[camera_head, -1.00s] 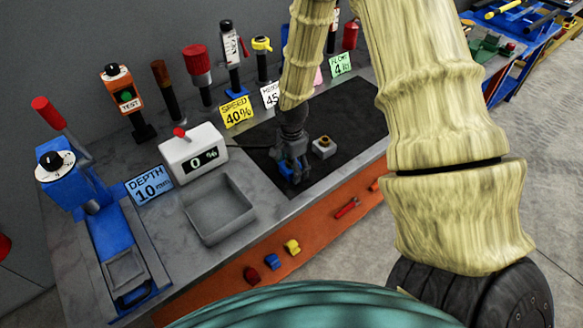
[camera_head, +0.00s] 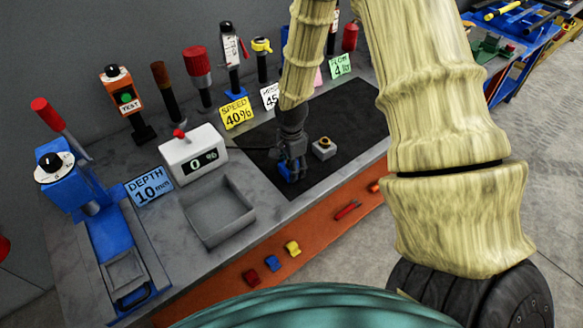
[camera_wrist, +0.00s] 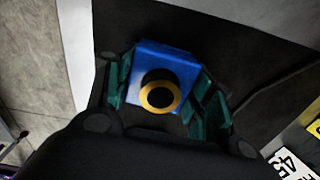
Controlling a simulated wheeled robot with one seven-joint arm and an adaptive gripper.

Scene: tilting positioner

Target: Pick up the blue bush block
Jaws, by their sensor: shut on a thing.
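The blue bush block (camera_wrist: 177,62) is a blue block with a brass ring around a dark hole on its top. In the wrist view it sits between the two green-padded fingers of my gripper (camera_wrist: 165,90), which are shut on it. In the head view my gripper (camera_head: 291,168) is over the front left part of the black mat (camera_head: 350,110), and the blue block (camera_head: 287,173) shows low between its fingers, partly hidden. I cannot tell whether the block touches the mat.
A grey block with a brass ring (camera_head: 324,148) stands on the mat just right of my gripper. An empty grey tray (camera_head: 218,210) and a percent display (camera_head: 194,152) are to the left. Signs and upright tools line the back. Small coloured pieces lie on the orange front ledge (camera_head: 325,225).

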